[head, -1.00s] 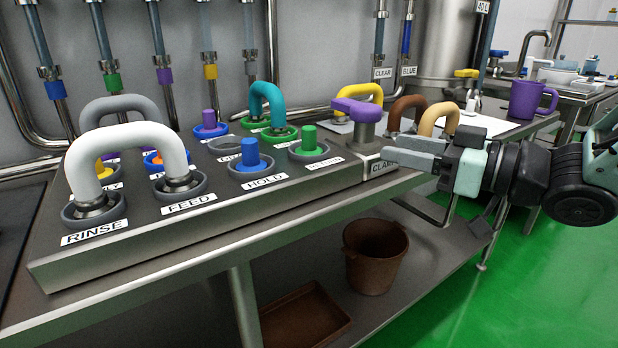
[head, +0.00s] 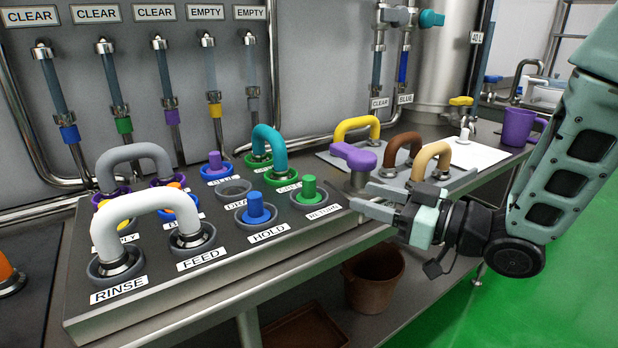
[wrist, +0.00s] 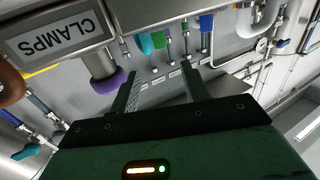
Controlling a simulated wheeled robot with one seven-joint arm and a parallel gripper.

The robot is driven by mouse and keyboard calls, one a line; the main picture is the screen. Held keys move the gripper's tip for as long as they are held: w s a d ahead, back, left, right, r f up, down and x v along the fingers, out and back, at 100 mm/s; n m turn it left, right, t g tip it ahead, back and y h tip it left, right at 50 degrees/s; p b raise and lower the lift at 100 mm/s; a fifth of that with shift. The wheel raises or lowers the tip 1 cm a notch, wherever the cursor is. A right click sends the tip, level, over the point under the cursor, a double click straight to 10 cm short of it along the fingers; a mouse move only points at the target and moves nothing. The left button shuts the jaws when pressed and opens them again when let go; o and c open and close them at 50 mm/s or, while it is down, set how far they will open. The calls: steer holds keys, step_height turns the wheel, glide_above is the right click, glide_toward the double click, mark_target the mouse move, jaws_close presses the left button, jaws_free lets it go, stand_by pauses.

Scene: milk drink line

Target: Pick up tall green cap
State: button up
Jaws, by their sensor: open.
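My gripper (head: 361,197) is right of the cap, in front of the purple clamp handle (head: 352,156). Its two fingers are apart, point left toward the panel and hold nothing. In the wrist view, the open fingers (wrist: 158,72) show with an empty gap. Several coloured parts show beyond them, upside down; I cannot tell for certain which is the green cap.
A blue cap (head: 256,210) stands left of the green one at HOLD. A teal loop (head: 268,145) rises behind. Brown (head: 403,150) and tan (head: 431,156) loops stand right of the clamp handle, behind my gripper. A white loop (head: 150,215) spans RINSE and FEED.

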glide_toward(309, 177)
steer(key=x, duration=0.4)
steer(key=shift+w+a+f, duration=0.15)
steer(key=shift+f, duration=0.2)
steer(key=shift+p+x, duration=0.45)
steer(key=shift+x, duration=2.35)
steer(key=shift+r, duration=0.2)
jaws_close()
